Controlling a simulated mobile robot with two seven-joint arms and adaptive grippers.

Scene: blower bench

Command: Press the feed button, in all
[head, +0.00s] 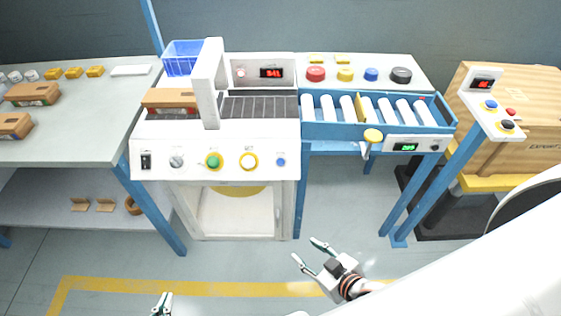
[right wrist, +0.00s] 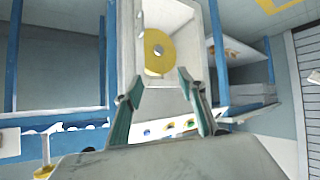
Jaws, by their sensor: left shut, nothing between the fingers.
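The bench front panel (head: 222,140) carries a black rocker switch (head: 146,162), a grey knob (head: 177,161), a green button (head: 213,160), a white button with a yellow ring (head: 249,161) and a small blue button (head: 281,161). I cannot read which one is the feed button. My right gripper (head: 309,249) is open and empty, in front of and below the bench. In the right wrist view its fingers (right wrist: 158,82) are spread, with the panel buttons seen small between them. My left gripper (head: 163,302) is shut and empty at the bottom edge, far from the panel.
A white frame (head: 208,85) stands over the dark belt (head: 258,107). A blue roller conveyor (head: 440,118) joins on the right, with red, yellow, blue and black round knobs behind it. A control post (head: 482,110) stands further right. The floor before the bench is clear.

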